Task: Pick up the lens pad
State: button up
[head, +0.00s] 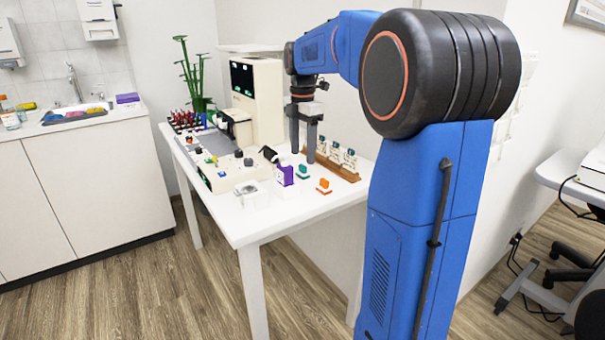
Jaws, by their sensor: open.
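I cannot tell for sure which small item is the lens pad. Candidates on the white table (270,222) are a white block with a grey top (247,195), a purple block (286,176), a teal piece (303,172) and an orange piece (324,187). My gripper (302,156) points down over the back right of the table, with its two fingers apart and nothing seen between them. It is behind the teal piece in the picture, left of the wooden rack. Its exact height above the table is hard to tell.
A wooden rack (338,172) with several small white items stands close right of my gripper. A beige instrument (230,173) with knobs and a tall beige unit (262,102) fill the left and back. The table's front corner is bare.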

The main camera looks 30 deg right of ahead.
aim_at(303, 165)
jog(key=shift+s+f, duration=0.1)
jog(key=shift+f, duration=2.7)
jog(key=shift+c, duration=0.3)
jog(key=c, duration=1)
